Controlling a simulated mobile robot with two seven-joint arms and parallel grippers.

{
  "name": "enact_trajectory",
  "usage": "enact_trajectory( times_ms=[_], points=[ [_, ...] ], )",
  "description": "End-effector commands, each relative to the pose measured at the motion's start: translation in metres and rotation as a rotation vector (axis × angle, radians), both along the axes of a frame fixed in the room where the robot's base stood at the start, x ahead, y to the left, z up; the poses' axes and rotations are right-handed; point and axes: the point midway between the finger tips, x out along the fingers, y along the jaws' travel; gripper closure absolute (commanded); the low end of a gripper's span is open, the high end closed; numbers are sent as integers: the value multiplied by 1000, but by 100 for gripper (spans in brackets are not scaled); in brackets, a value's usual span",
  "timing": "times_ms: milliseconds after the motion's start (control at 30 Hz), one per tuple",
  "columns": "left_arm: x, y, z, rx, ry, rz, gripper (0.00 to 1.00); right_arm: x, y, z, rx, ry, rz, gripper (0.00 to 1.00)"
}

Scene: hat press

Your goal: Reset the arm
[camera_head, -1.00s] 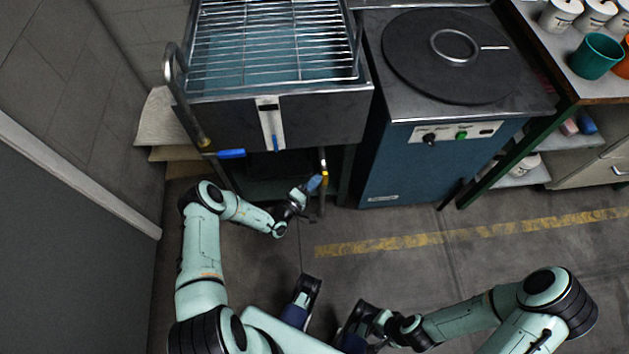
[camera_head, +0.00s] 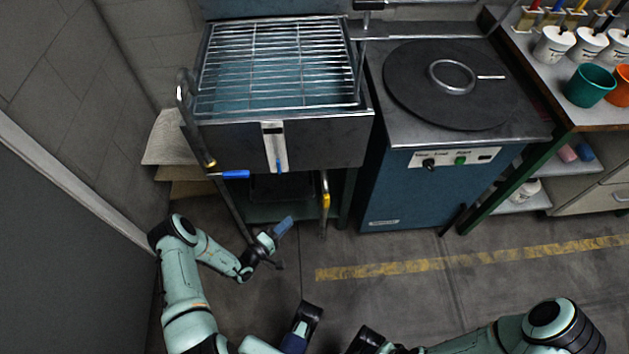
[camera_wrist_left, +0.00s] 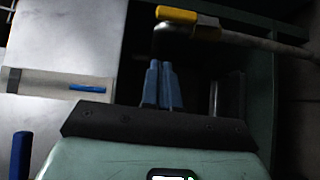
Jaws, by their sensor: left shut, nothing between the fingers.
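My left gripper (camera_head: 283,226) is in front of the steel basin's stand, low and to the left of the yellow-tipped lever (camera_head: 325,190). Its blue fingers are together and hold nothing, as the left wrist view (camera_wrist_left: 160,86) also shows. The gripper is apart from the lever in the head view. In the left wrist view the lever's yellow end (camera_wrist_left: 177,15) appears beyond the fingertips. My left arm (camera_head: 186,290) is bent at the elbow.
The steel basin (camera_head: 330,140) has a wire rack (camera_head: 275,60) on top and a blue-handled lever (camera_head: 236,174) at its front left. A blue cabinet with a round black plate (camera_head: 420,100) stands to its right. A wall is close on the left. Floor in front is clear.

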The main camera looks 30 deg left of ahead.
Motion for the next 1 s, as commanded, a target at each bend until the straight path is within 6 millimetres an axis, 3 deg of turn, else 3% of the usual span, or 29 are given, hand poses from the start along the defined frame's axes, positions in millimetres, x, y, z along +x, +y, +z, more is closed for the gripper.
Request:
enact_trajectory(
  times_ms=[267, 367, 467, 567, 600, 700, 833, 900, 1000],
  points=[
    [-1, -8, 1, -15, 13, -28, 100, 0, 0, 1, 0, 0, 0, 57],
    [-6, -40, 5, -70, 70, -145, 100, 0, 0, 7, 0, 1, 0, 57],
    [-26, -97, 12, -155, 198, -364, 100, 0, 0, 16, 1, 2, 2, 57],
    [-69, -159, 21, -215, 402, -634, 100, 0, 0, 27, 2, 6, 3, 57],
    [-91, -180, 25, -221, 498, -738, 100, 0, 0, 32, 2, 7, 3, 57],
    [-158, -215, 35, -164, 771, -983, 100, 1, 0, 45, 4, 13, 5, 57],
    [-233, -215, 47, 73, 1094, -1168, 100, 2, 1, 63, 6, 19, 8, 57],
    [-256, -202, 54, 247, 1204, -1191, 100, 4, 1, 73, 7, 21, 8, 57],
    [-264, -181, 66, 486, 1263, -1151, 100, 7, 1, 86, 7, 22, 10, 57]
  ],
)
